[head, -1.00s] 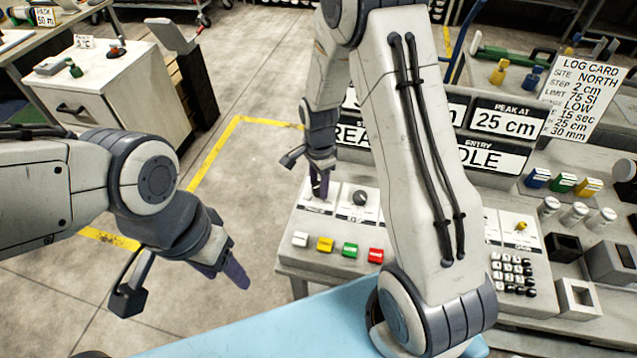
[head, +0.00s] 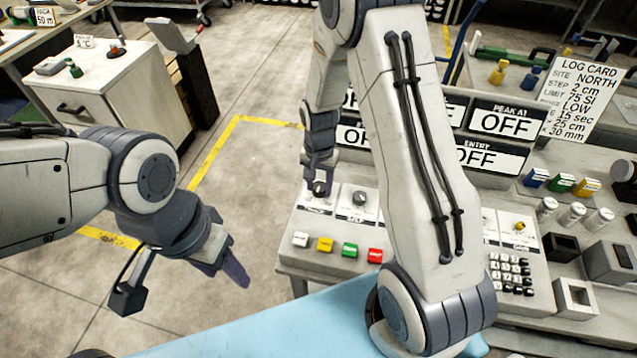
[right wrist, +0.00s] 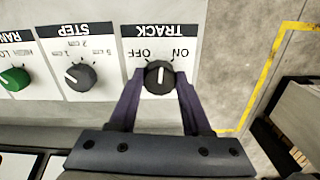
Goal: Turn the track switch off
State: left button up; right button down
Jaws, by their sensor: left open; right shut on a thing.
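The track switch is a dark round knob with a white pointer line. It shows in the right wrist view (right wrist: 159,77) on a white panel (right wrist: 205,50) with a TRACK label and ON and OFF marks, which appear upside down. My right gripper (right wrist: 158,82) is shut on the knob, one purple finger on each side. In the head view my right gripper (head: 319,183) is at the panel's upper left corner. My left gripper (head: 237,274) is open and empty above the floor.
The display boards (head: 505,122) read OFF. The STEP knob (right wrist: 80,76) and green RANGE knob (right wrist: 14,79) sit beside the track switch. Several coloured buttons (head: 325,244) line the panel front. A keypad (head: 510,273) and a log card (head: 585,95) are to the right.

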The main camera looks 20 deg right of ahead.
aim_at(320, 186)
jog(key=n, duration=0.5)
jog(key=shift+w+d+n, duration=0.1)
jog(key=shift+n, duration=0.2)
jog(key=shift+r+n+p, duration=0.1)
jog(key=shift+n+p, duration=0.25)
jog(key=shift+n, duration=1.85)
jog(key=shift+w, duration=0.1)
jog(key=shift+c, duration=1.8)
grip_release()
notch_tip(320, 186, up, 10)
jog(key=b, duration=0.1)
jog(key=shift+r, duration=0.2)
